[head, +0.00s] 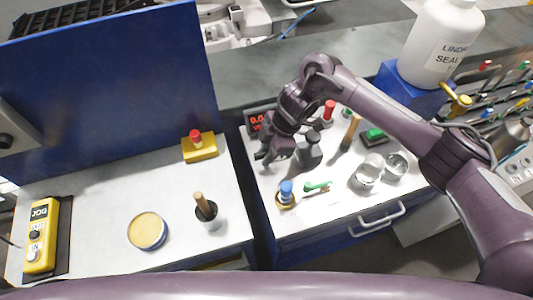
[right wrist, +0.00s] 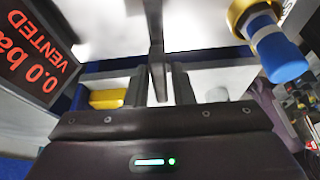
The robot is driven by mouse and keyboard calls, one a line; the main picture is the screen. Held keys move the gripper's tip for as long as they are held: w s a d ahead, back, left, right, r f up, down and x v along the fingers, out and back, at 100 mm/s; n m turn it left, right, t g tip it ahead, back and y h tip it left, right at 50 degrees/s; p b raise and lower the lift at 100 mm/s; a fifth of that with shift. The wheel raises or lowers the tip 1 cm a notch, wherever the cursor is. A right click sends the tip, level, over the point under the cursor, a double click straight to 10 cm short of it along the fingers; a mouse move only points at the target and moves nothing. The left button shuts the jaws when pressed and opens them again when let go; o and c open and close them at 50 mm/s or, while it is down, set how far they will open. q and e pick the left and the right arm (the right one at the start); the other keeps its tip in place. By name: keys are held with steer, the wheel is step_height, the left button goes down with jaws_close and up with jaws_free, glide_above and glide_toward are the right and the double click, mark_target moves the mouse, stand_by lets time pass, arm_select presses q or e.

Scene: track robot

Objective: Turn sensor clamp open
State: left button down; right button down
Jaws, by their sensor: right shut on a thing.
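My right gripper (head: 268,158) is over the front-left part of the right worktop, beside a dark grey block (head: 308,152). In the right wrist view its fingers (right wrist: 158,95) are closed around a narrow dark grey bar (right wrist: 155,40), which runs up out of the frame. I take this bar for the sensor clamp's handle; the clamp's body cannot be made out behind the gripper. A red-lettered display (right wrist: 38,48) reads 0.0 bar, VENTED, and also shows behind the wrist in the head view (head: 256,122). My left gripper is not in view.
A blue-capped brass valve (head: 286,192) and a green handle (head: 318,186) are close in front of the gripper. Red (head: 329,110) and wooden (head: 351,130) upright handles and metal cups (head: 368,170) stand to the right. A blue panel (head: 110,90) rises at left.

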steer(key=shift+n, duration=0.3)
steer(key=c, duration=1.2)
jaws_free()
steer(key=shift+c, duration=0.2)
steer(key=v, duration=0.7)
steer(key=shift+w+d+r, duration=0.15)
steer(key=shift+r, duration=0.2)
